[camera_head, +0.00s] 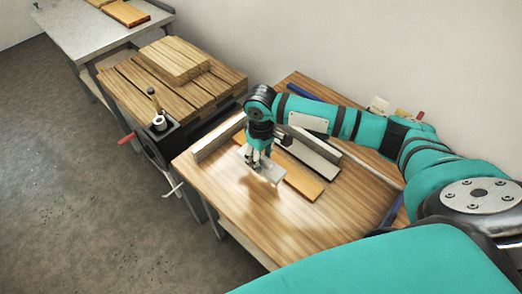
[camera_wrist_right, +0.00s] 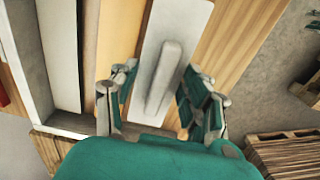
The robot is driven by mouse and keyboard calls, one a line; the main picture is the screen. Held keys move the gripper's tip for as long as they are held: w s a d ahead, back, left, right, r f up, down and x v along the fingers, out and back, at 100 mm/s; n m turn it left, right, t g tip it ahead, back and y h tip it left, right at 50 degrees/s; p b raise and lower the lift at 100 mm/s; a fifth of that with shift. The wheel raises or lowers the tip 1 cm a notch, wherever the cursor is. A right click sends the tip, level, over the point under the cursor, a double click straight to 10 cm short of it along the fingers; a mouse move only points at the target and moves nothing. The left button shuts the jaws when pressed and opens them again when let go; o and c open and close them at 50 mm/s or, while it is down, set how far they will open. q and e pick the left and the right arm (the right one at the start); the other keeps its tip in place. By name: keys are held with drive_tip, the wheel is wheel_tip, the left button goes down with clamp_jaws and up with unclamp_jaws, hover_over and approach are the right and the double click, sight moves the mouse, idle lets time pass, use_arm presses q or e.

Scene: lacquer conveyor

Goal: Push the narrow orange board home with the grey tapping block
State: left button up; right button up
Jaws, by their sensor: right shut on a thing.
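The grey tapping block (camera_head: 268,173) is a flat plate with a raised grip ridge. My right gripper (camera_head: 256,160) is shut on it from above, over the workbench. In the wrist view the right gripper (camera_wrist_right: 160,98) has one finger on each side of the ridge of the block (camera_wrist_right: 180,30). The narrow orange board (camera_head: 302,184) lies on the bench beside a pale board (camera_head: 315,157). The orange board's near-left part is hidden by the gripper and block. In the wrist view the orange board (camera_wrist_right: 117,35) runs along the block's left side. My left gripper is out of view.
A wooden rail (camera_head: 216,138) stands along the bench's (camera_head: 240,205) left end. A slatted table with stacked boards (camera_head: 172,60) and a black holder (camera_head: 160,126) stands left of it. The bench front is bare.

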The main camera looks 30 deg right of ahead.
drive_tip(key=shift+d, duration=0.1)
drive_tip(key=shift+r+p, duration=0.1)
drive_tip(key=shift+p, duration=0.75)
wheel_tip(320, 180, down, 2)
drive_tip(key=shift+f+b, duration=0.1)
drive_tip(key=shift+b, duration=0.4)
wheel_tip(320, 180, down, 2)
drive_tip(key=shift+f+b, duration=0.25)
drive_tip(key=shift+b, duration=0.1)
drive_tip(key=shift+f, duration=0.35)
drive_tip(key=shift+f+b, duration=0.3)
drive_tip(key=shift+f, duration=0.25)
drive_tip(key=shift+w+f, duration=0.1)
drive_tip(key=shift+f, duration=0.15)
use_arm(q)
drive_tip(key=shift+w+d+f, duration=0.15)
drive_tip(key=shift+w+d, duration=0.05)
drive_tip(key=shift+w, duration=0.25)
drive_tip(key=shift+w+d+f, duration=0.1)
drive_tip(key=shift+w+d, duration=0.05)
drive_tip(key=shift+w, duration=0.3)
use_arm(e)
drive_tip(key=shift+w+d, duration=0.1)
drive_tip(key=shift+d, duration=0.2)
